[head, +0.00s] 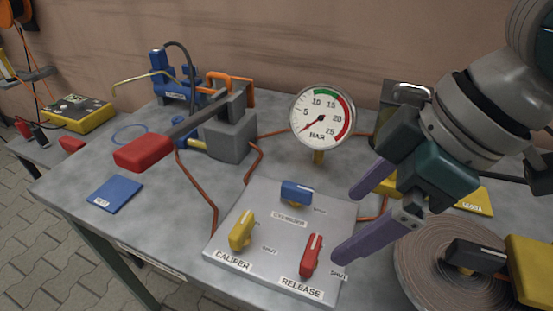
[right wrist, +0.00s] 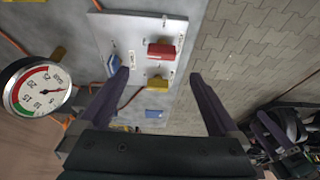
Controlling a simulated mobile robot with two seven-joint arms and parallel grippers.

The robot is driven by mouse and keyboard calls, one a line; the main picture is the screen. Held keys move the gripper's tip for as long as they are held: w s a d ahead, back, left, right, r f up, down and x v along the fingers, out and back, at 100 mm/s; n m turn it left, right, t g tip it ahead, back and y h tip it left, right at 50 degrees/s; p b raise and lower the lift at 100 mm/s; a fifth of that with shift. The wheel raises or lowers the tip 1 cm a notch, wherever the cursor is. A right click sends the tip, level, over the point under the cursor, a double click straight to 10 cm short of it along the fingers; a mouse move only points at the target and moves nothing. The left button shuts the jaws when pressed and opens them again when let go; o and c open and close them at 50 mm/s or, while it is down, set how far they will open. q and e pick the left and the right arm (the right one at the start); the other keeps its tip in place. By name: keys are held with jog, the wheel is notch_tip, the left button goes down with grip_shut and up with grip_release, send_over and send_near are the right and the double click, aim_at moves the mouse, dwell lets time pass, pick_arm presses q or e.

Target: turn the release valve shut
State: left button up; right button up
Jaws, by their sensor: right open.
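The red release valve handle (head: 311,255) stands on a grey plate (head: 235,268) above the label RELEASE. It points up the picture, with its SHUT mark to its right, so it does not point at that mark. My right gripper (head: 344,225) has its purple fingers spread and empty, above the plate's right side, apart from the handle. The right wrist view shows the red handle (right wrist: 162,50) beyond and between the fingertips.
On the plate are a yellow caliper handle (head: 241,230) and a blue cylinder handle (head: 297,192). A pressure gauge (head: 322,115) behind reads near its low end. A coiled strap (head: 415,240) lies at right, a red-handled pump lever (head: 145,152) at left.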

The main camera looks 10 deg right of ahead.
aim_at(314, 251)
jog(key=b+x, duration=0.2)
jog(key=x, duration=0.7)
jog(key=shift+a+f, duration=0.2)
jog(key=shift+f, duration=0.1)
